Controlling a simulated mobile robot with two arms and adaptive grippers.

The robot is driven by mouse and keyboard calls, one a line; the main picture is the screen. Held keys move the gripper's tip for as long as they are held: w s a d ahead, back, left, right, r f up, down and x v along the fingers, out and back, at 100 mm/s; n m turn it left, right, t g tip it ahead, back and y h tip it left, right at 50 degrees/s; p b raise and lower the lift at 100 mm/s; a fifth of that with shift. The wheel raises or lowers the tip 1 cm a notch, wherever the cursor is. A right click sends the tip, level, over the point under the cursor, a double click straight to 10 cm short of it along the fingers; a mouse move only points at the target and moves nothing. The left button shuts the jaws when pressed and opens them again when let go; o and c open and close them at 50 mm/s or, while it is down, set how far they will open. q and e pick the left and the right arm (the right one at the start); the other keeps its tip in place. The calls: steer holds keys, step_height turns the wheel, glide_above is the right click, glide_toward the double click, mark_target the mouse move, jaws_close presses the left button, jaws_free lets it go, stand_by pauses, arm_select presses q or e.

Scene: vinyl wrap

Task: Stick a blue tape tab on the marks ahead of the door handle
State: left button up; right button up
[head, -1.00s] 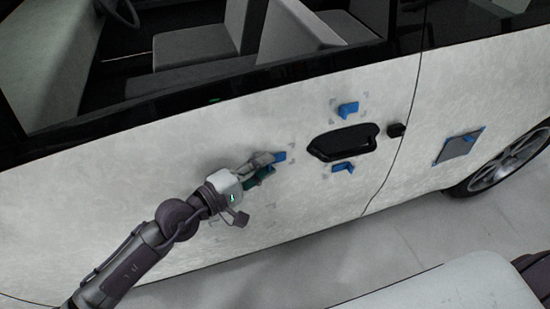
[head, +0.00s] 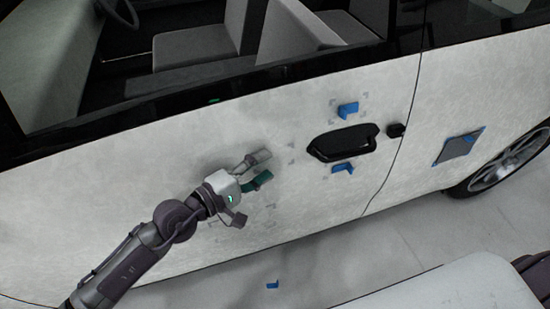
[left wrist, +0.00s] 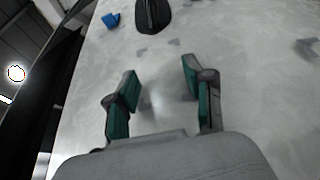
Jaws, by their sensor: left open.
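The black door handle (head: 342,142) is on the pale car door, with one blue tape tab (head: 347,109) above it and another blue tape tab (head: 343,167) below it. Grey marks (head: 298,152) show on the bare door just left of the handle. Another blue tape tab (head: 272,285) lies on the floor below the door. My left gripper (head: 264,168) is open and empty, left of the marks. In the left wrist view its fingers (left wrist: 160,88) are apart with only bare door between them. The handle (left wrist: 152,14) shows beyond them. My right gripper is not in view.
A grey patch (head: 457,147) with blue tape at its corners is on the rear panel, near the wheel (head: 512,163). A small black block (head: 396,130) sits right of the handle. More grey marks (head: 262,215) show lower on the door.

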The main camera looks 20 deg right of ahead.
arm_select(q)
steer(key=v, duration=1.1)
steer(key=shift+s+a, duration=0.25)
steer(key=shift+a, duration=0.05)
